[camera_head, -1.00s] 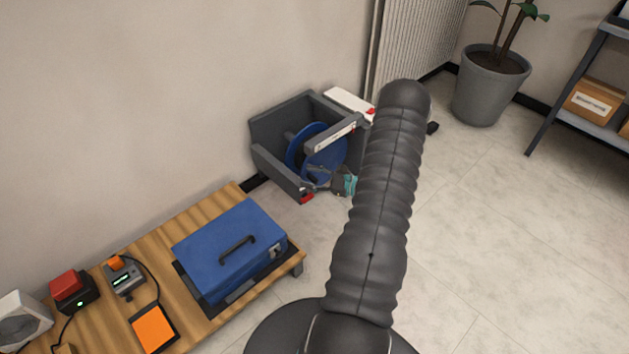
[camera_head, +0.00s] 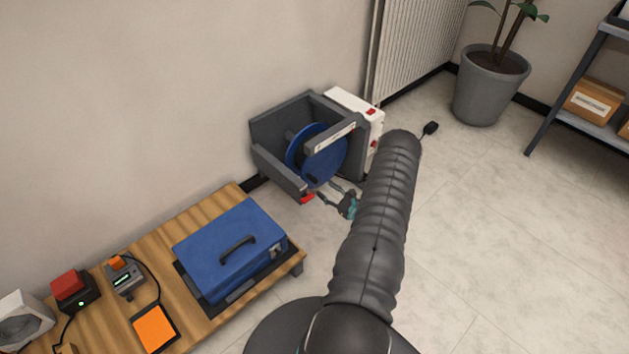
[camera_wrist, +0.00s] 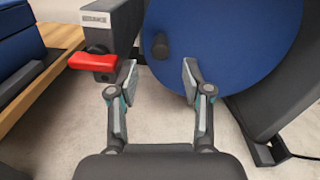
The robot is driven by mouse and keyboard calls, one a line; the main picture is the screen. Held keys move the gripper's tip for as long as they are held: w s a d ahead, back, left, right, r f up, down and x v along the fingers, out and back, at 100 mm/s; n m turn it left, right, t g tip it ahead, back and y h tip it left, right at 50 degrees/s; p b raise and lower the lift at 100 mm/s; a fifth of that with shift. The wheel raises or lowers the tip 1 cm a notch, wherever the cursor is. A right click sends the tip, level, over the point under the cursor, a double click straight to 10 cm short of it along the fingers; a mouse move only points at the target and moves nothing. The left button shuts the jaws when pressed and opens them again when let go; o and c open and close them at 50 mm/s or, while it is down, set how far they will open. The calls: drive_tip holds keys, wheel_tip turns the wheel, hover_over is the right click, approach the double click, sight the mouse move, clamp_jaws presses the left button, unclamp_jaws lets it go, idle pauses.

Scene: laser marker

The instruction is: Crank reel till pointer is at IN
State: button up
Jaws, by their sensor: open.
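The reel is a blue disc (camera_head: 322,160) in a dark grey frame (camera_head: 280,172) by the wall. It fills the upper right of the wrist view (camera_wrist: 235,35). A dark crank knob (camera_wrist: 160,46) stands out from its face. My gripper (camera_head: 326,194) is open and empty in front of the reel's lower edge. In the wrist view the open fingers (camera_wrist: 158,80) lie below the knob, one to each side, apart from it. A white label strip (camera_head: 334,137) is on the frame's front bar; its print is too small to read. I cannot make out a pointer.
A red lever (camera_wrist: 93,61) sits on the frame's post, close to the left finger. A white box with red parts (camera_head: 357,112) is at the frame's right. A wooden bench (camera_head: 222,323) with a blue case (camera_head: 230,250) stands at front left.

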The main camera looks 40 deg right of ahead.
sight(315, 181)
drive_tip(key=w, duration=0.7)
drive_tip(key=shift+a, duration=0.35)
clamp_jaws()
